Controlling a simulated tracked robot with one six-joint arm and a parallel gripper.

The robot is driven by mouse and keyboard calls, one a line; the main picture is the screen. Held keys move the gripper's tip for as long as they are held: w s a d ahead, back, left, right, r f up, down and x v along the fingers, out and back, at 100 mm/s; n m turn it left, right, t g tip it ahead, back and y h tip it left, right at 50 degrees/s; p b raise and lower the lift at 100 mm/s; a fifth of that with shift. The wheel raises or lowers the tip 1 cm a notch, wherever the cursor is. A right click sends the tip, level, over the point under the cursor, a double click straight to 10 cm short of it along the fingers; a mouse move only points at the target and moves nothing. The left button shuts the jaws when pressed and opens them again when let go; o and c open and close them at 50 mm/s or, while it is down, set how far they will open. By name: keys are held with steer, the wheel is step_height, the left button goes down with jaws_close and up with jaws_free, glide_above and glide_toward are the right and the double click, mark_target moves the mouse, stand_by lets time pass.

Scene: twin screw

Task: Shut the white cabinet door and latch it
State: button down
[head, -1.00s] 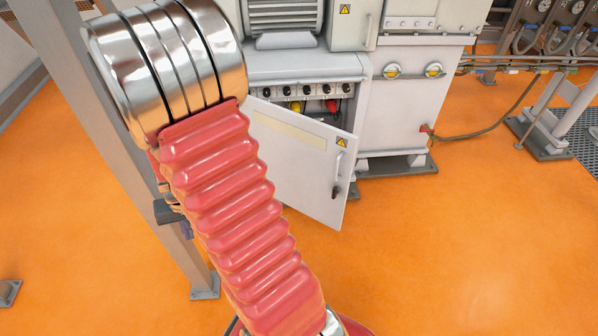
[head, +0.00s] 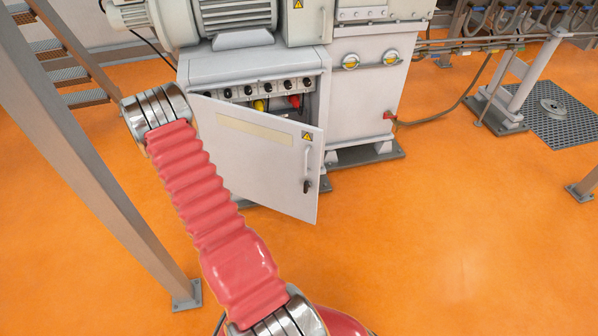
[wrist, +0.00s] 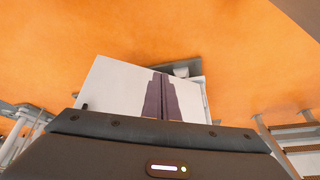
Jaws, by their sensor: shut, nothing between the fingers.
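The white cabinet door (head: 255,150) stands ajar, swung outward with its right edge toward me. Near that edge are a pale handle (head: 307,162) and a small dark latch (head: 308,185). Behind the door, the cabinet (head: 215,68) shows a row of black knobs, with yellow and red parts inside. My gripper (wrist: 160,75) is shut and empty in the wrist view, its dark fingers in front of a white panel (wrist: 120,85) that looks like the door. I cannot tell whether they touch it. The gripper does not show in the head view.
A grey post (head: 95,160) rises at the left, close to my arm. A motor (head: 235,12) sits on top of the cabinet. A pipe stand (head: 510,90) and a floor grate (head: 565,110) are at the right. Open orange floor lies in front and right.

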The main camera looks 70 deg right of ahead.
mark_target(305, 165)
steer(key=s+d+f+m+g+h, duration=0.25)
steer(key=s+d+h, duration=0.35)
steer(key=s+d, duration=0.35)
steer(key=s+d+r+m+g+h, duration=0.1)
steer(key=s+r+g+h, duration=0.1)
steer(key=r, duration=0.4)
steer(key=s+d+r+m+g+h, duration=0.1)
steer(key=s+d+r+g+h, duration=0.1)
steer(key=r, duration=0.4)
steer(key=shift+s+r+h, duration=0.2)
steer(key=shift+s+h, duration=0.25)
steer(key=shift+h, duration=0.45)
steer(key=shift+m+g, duration=0.25)
steer(key=x, duration=1.4)
steer(key=shift+f, duration=0.1)
